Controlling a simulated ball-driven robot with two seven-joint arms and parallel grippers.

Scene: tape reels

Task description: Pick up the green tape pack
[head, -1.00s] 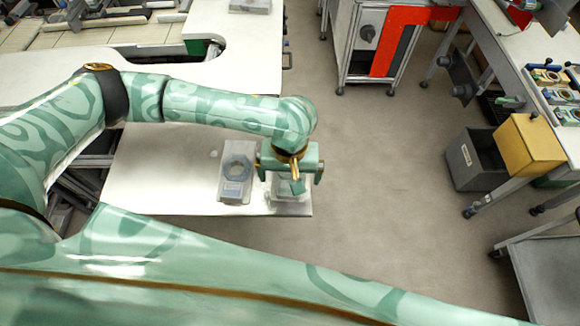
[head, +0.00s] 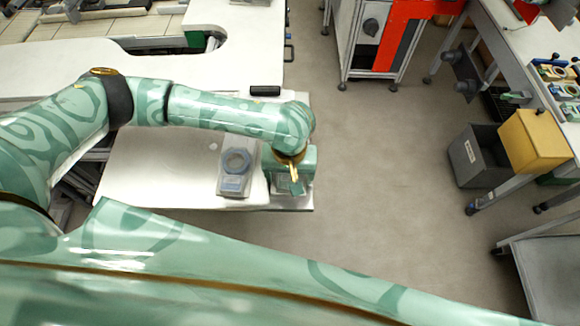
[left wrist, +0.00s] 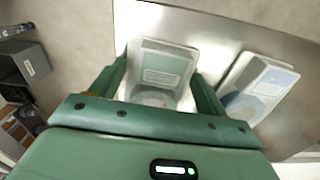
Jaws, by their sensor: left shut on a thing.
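The green tape pack (left wrist: 162,66) is a clear pack with a pale green label and a greenish round reel. In the left wrist view it lies between the two green fingers of my left gripper (left wrist: 163,82). In the head view my left gripper (head: 290,188) is at the right end of the white table, shut on the pack and hiding most of it. I cannot tell whether the pack is clear of the surface. My right gripper is not in view.
A second pack with a blue reel (head: 236,172) lies just left of the gripper; it also shows in the left wrist view (left wrist: 258,88). The white table (head: 160,170) is mostly clear. Open floor lies to the right, with a grey bin (head: 478,158) beyond.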

